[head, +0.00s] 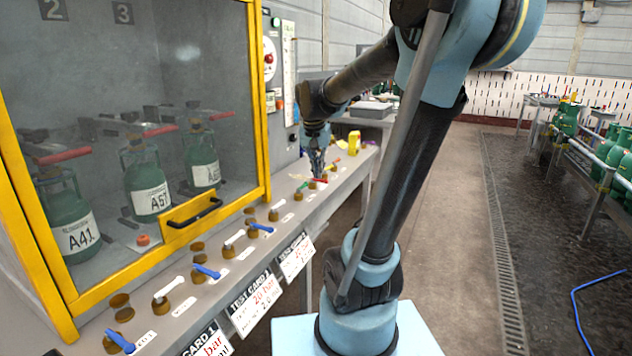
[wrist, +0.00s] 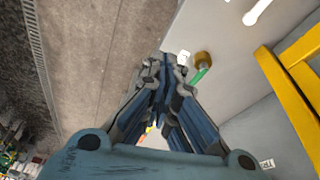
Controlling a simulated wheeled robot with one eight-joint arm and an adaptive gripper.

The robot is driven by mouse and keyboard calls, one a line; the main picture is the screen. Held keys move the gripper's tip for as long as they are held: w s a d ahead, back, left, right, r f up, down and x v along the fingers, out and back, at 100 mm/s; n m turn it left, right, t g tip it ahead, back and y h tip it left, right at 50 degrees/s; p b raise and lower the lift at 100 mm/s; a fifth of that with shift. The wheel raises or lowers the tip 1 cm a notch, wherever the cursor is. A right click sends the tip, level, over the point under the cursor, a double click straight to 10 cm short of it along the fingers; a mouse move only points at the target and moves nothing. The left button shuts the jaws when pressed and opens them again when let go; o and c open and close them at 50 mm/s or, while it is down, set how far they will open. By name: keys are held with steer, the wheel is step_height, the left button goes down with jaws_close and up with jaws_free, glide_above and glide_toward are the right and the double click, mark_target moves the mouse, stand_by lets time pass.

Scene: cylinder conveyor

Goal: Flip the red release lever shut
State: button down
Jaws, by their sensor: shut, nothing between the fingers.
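A small red lever (head: 322,180) shows on the bench ledge in the head view, just below my gripper (head: 317,172). It is partly hidden by the fingers, so its exact angle is hard to tell. A green lever (head: 303,185) lies close beside it. In the wrist view my gripper (wrist: 165,65) is shut and empty, with its fingertips near a brass valve knob (wrist: 203,58) that carries a green lever (wrist: 200,75). I cannot make out the red lever clearly in the wrist view, nor whether the fingers touch it.
Blue levers (head: 207,271) and white levers (head: 168,289) line the same ledge. A yellow-framed cabinet (head: 258,100) with green cylinders (head: 147,185) stands along the ledge's left. A yellow item (head: 354,142) stands beyond my gripper. The floor (head: 440,210) right of my arm is clear.

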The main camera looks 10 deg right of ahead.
steer(key=w+a+r+m, duration=0.1)
steer(key=w, duration=0.5)
steer(key=shift+w+a+r, duration=0.25)
steer(key=shift+a+r, duration=0.05)
steer(key=shift+a, duration=0.1)
steer(key=x, duration=0.9)
steer(key=shift+w+d+f, duration=0.15)
steer(key=shift+w, duration=0.05)
steer(key=shift+w+d+f, duration=0.25)
steer(key=shift+w+d, duration=0.1)
steer(key=shift+w, duration=0.2)
steer(key=shift+w+d+f, duration=0.25)
steer(key=shift+w+d, duration=0.1)
steer(key=shift+w, duration=0.2)
steer(key=shift+w+d+f, duration=0.15)
steer(key=shift+w+d, duration=0.2)
steer(key=shift+w, duration=0.3)
